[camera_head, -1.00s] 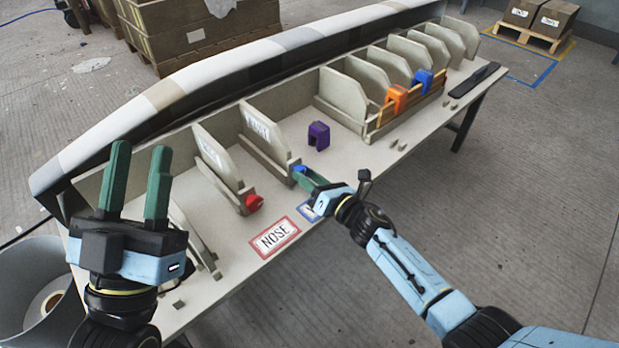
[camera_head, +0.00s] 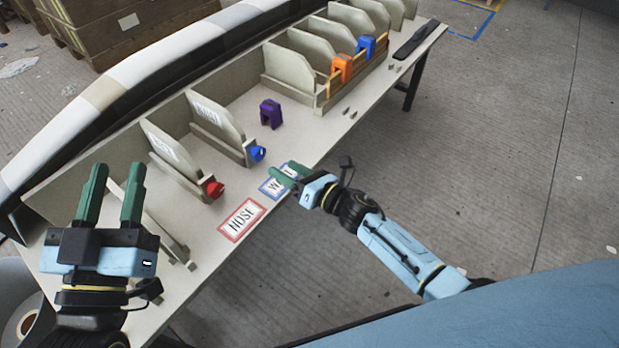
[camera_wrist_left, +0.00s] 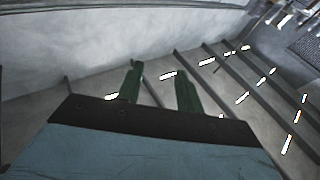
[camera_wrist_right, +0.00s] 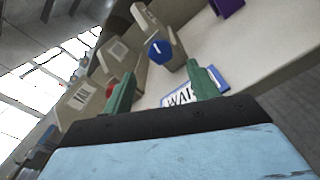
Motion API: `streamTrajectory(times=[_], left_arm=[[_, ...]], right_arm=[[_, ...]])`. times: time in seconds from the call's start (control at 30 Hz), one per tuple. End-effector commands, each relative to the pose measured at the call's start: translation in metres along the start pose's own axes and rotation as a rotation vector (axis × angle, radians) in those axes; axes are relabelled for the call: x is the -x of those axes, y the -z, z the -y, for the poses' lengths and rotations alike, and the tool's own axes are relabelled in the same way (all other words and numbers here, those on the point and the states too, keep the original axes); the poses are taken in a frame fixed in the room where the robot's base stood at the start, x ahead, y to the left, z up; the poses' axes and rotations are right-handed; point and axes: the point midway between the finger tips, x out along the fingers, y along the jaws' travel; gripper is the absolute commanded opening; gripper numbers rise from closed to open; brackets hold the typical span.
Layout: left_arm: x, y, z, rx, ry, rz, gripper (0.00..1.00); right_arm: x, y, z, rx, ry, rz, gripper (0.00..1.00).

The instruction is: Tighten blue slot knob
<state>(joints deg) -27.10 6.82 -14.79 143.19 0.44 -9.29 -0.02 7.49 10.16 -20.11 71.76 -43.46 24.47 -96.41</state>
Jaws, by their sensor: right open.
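The blue slot knob (camera_head: 257,153) sits at the front end of the second upright divider, above the blue-framed label. In the right wrist view the knob (camera_wrist_right: 159,51) shows a blue face with a short white mark, ahead of and between the fingers. My right gripper (camera_head: 284,172) is open and empty, just in front of the knob and apart from it, over the blue-framed label (camera_head: 272,187). A red knob (camera_head: 213,189) sits on the divider to the left. My left gripper (camera_head: 112,190) is open and empty over the left end of the bench, with its fingers raised.
A purple clamp (camera_head: 271,113) stands on the bench beyond the blue knob. Orange (camera_head: 342,67) and blue (camera_head: 366,46) clamps sit on a wooden rack. A red-framed NOSE label (camera_head: 241,219) lies at the front edge. A long striped mould (camera_head: 120,75) runs along the back.

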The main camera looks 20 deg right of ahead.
Motion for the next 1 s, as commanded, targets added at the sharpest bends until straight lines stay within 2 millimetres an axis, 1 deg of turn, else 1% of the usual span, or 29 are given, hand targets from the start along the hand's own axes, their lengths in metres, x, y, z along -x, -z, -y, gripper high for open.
streamTrajectory(times=[0.03,0.2,0.3,0.43,0.6,0.9,1.0], left_arm=[[0.000,-0.007,0.002,-0.003,0.005,0.052,0.36],[0.005,-0.034,0.007,-0.010,0.018,0.224,0.36],[0.010,-0.047,0.010,-0.013,0.025,0.306,0.36],[0.015,-0.059,0.013,-0.015,0.031,0.382,0.36],[0.019,-0.066,0.014,-0.015,0.035,0.425,0.36],[0.019,-0.067,0.014,-0.016,0.035,0.429,0.36],[0.020,-0.068,0.015,-0.016,0.036,0.440,0.36]], right_arm=[[0.009,0.000,0.000,0.000,0.003,-0.002,0.59],[0.033,0.000,0.000,-0.001,0.002,-0.002,0.59],[0.046,0.000,0.000,0.000,0.002,-0.003,0.59],[0.058,0.000,0.000,0.000,0.002,-0.001,0.59],[0.064,0.000,0.000,0.001,0.001,-0.001,0.59],[0.065,0.000,0.000,0.000,0.000,-0.001,0.59],[0.067,0.001,-0.004,-0.044,-0.013,0.000,0.59]])
